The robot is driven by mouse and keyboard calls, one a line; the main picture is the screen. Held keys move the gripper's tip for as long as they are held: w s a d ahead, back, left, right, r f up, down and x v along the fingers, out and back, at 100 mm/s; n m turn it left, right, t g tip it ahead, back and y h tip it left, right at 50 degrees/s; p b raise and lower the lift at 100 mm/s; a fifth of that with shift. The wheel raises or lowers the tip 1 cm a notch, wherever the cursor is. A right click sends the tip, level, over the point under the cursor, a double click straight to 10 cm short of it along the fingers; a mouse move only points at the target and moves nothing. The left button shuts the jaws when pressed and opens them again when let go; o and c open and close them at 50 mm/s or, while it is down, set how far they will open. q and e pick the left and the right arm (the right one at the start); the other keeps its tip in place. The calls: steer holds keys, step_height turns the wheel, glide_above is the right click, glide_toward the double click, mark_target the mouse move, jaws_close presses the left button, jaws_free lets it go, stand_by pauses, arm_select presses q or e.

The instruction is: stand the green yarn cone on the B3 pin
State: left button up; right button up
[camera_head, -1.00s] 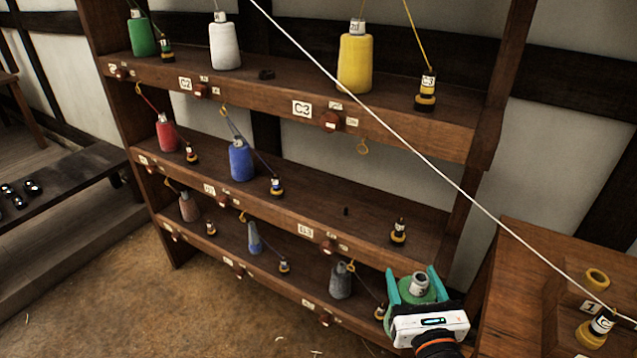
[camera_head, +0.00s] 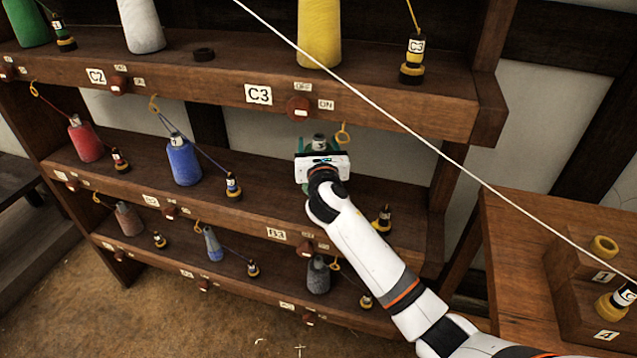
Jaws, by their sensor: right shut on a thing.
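The green yarn cone (camera_head: 319,142) is held in my right gripper (camera_head: 318,150), between its teal fingers, with the cone's pale top upward. The gripper is over the right part of the middle shelf (camera_head: 262,206), above the B3 label (camera_head: 276,234). My gripper and arm hide most of the cone and the B3 pin, so I cannot tell whether the cone touches the pin or shelf. My left gripper is not in view.
A blue cone (camera_head: 183,160) and a small bobbin (camera_head: 232,185) stand left of my gripper. Another bobbin (camera_head: 383,218) is close to my forearm. The upper shelf's front edge with the C3 label (camera_head: 258,94) is just above. A white line (camera_head: 410,137) crosses diagonally.

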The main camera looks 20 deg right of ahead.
steer(key=shift+f, duration=0.95)
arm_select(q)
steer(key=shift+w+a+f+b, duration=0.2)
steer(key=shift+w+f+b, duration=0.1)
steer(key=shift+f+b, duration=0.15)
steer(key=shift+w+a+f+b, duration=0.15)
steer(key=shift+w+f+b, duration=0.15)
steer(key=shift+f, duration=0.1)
arm_select(e)
steer(key=shift+f, duration=2.15)
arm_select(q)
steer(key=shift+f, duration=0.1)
arm_select(e)
steer(key=shift+f, duration=0.1)
steer(key=o, duration=1.5)
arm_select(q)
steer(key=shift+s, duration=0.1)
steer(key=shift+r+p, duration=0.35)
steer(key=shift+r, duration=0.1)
arm_select(e)
steer(key=v, duration=1.2)
steer(key=shift+d, duration=0.1)
